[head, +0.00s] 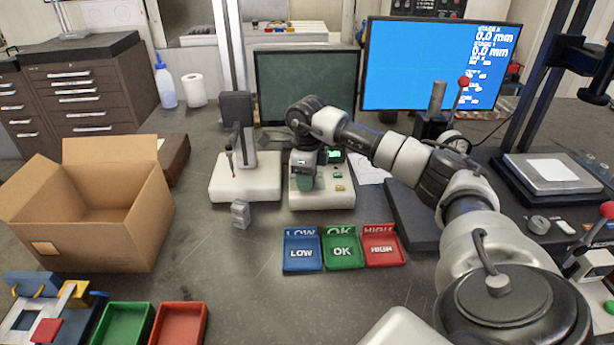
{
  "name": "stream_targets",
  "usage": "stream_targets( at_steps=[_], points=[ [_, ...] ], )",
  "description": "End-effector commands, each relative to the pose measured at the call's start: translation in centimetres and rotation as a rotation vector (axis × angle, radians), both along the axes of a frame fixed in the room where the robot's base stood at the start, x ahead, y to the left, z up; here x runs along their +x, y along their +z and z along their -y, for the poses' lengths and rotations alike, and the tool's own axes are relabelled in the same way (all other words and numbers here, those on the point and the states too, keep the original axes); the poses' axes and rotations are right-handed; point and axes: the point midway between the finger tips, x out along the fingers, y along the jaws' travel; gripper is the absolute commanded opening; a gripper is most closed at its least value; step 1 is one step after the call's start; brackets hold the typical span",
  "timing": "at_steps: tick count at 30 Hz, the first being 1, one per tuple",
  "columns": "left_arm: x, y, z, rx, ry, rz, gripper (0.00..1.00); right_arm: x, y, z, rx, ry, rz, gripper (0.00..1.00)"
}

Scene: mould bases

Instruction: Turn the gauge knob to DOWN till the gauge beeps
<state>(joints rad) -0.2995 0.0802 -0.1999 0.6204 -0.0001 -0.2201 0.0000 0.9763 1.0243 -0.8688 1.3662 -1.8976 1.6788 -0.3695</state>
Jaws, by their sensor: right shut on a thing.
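The gauge box (322,199) is pale, with a small lit green display (335,156) and small buttons on its right side. My right gripper (305,184) points down over the left part of this box, shut at the place of the gauge knob. The knob is hidden behind the gripper, so its setting cannot be seen. The display is too small to read. A pale gauge stand (247,183) with an upright probe is left of the box. My left gripper is not in view.
A small grey metal block (240,214) stands in front of the gauge stand. Blue LOW (302,267), green OK (343,264) and red HIGH (383,261) trays lie in front of the gauge box. A cardboard box (98,240) is at left. Bare bench (240,275) lies between.

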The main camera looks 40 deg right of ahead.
Motion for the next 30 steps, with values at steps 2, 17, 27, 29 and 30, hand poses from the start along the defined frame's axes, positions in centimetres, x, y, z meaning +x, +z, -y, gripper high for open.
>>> stream_targets(
  at_steps=[2,17,27,29,30],
  points=[
    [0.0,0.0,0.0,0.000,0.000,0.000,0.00,0.1,0.2,0.0,0.000,-0.001,0.004,0.16],
    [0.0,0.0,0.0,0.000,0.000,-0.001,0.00,0.0,0.1,0.0,0.000,-0.002,0.001,0.65],
    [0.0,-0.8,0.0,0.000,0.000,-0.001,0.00,0.1,3.6,0.1,0.000,-0.002,0.009,0.65],
    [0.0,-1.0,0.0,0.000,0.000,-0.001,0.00,0.1,4.9,0.1,0.001,-0.002,0.009,0.65],
    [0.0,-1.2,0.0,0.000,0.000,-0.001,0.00,0.1,5.7,0.1,0.001,-0.002,0.008,0.65]
  ],
)
